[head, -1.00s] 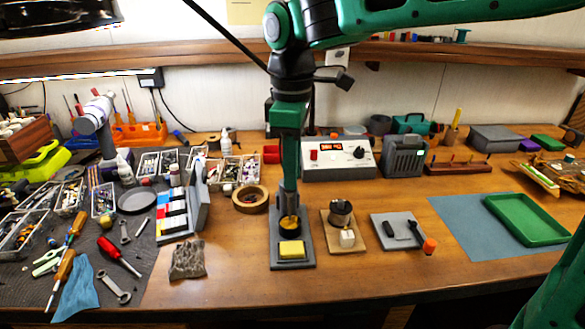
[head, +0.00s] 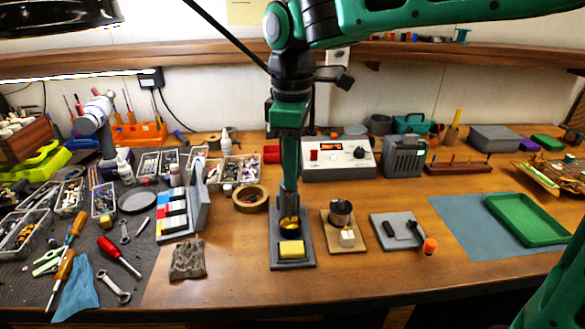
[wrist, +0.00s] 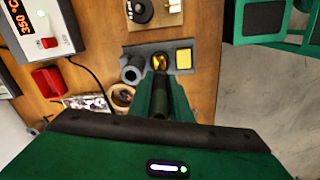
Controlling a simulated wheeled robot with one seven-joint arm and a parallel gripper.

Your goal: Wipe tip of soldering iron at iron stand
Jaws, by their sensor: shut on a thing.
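The iron stand (head: 277,262) is a dark grey base on the bench with a yellow sponge (head: 292,248) at the front and a gold brass-wool cup (head: 290,224) behind it. In the wrist view the sponge (wrist: 184,59) lies to the right of the brass wool (wrist: 158,62). My gripper (head: 289,190) points down above the brass-wool cup. It is shut on the soldering iron, whose dark handle (wrist: 160,103) shows between the fingers in the wrist view. The iron's tip end is at the brass wool; whether it touches is hidden.
A tan board with a round pot (head: 340,212) and a grey pad with black tools (head: 397,231) sit to the right. A tape roll (head: 250,199) and grey pouch (head: 188,259) lie left. The soldering station (head: 338,159) stands behind. The front right bench is clear.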

